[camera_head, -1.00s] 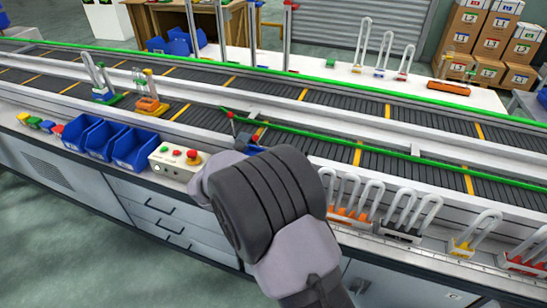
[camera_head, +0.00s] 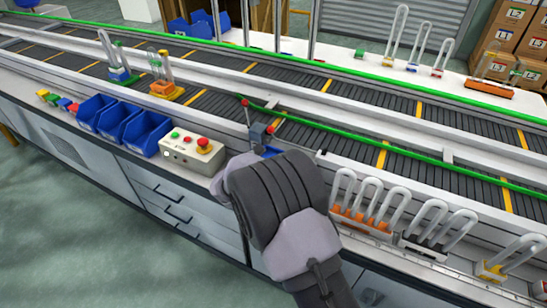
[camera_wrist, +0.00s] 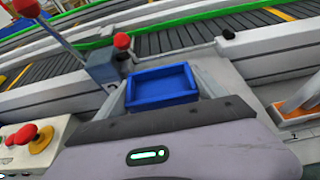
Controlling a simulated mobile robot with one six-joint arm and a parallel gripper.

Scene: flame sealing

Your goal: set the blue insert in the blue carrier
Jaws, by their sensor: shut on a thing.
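A shallow, open-topped blue piece (camera_wrist: 162,88), which I take to be the blue insert, sits between the fingers of my gripper (camera_wrist: 163,95) in the wrist view. The gripper is shut on it. A bit of blue (camera_head: 270,151) shows just beyond the gripper in the head view, where my wrist hides most of it. On the conveyor at the upper left stands a carrier with a blue and green base (camera_head: 122,77), holding upright tubes. I cannot tell whether anything lies directly under the held piece.
A grey post with red knobs (camera_wrist: 103,68) stands close left of the held piece. A button box (camera_head: 192,152), blue bins (camera_head: 146,133) and small coloured blocks (camera_head: 58,101) line the bench to the left. Racks of bent tubes (camera_head: 362,222) stand to the right.

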